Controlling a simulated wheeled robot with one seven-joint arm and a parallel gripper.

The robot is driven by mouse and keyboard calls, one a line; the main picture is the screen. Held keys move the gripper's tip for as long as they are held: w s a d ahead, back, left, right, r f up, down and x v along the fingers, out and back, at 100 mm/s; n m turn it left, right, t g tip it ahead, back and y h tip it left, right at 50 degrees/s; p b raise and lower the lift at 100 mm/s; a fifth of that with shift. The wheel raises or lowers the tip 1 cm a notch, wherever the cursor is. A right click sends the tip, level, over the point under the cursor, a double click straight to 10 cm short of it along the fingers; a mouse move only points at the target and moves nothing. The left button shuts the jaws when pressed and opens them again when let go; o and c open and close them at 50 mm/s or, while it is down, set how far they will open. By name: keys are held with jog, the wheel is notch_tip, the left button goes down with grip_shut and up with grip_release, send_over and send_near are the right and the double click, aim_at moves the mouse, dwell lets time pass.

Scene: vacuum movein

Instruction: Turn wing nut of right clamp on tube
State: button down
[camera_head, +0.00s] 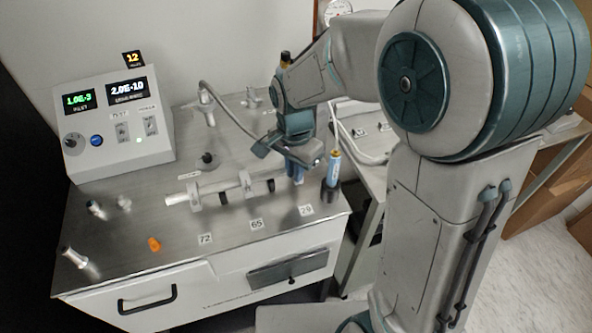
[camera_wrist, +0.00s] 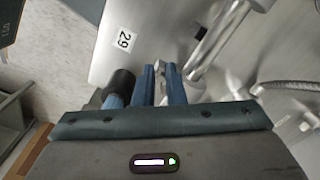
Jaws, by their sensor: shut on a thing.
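A pale metal tube (camera_head: 220,189) lies across the bench top, with ring-like clamps on it; the left clamp (camera_head: 194,196) and a clamp nearer the middle (camera_head: 246,184) show in the head view. My gripper (camera_head: 296,174) is at the tube's right end, pointing down above label 29. In the wrist view its two blue fingers (camera_wrist: 160,72) are close together, shut on a small grey metal piece, which looks like the wing nut (camera_wrist: 160,67). The tube also shows in the wrist view (camera_wrist: 222,35), just right of the fingers. The right clamp's body is mostly hidden by my gripper.
A dark holder (camera_head: 331,190) with a blue-handled tool stands close to the right of my gripper. A control box (camera_head: 115,125) stands at the back left. Metal fittings and an orange piece (camera_head: 154,244) lie at the front left. Bench front by the labels is clear.

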jog(key=shift+m, duration=0.3)
jog(key=shift+w, duration=0.1)
jog(key=c, duration=1.5)
grip_release()
jog(key=shift+c, duration=0.2)
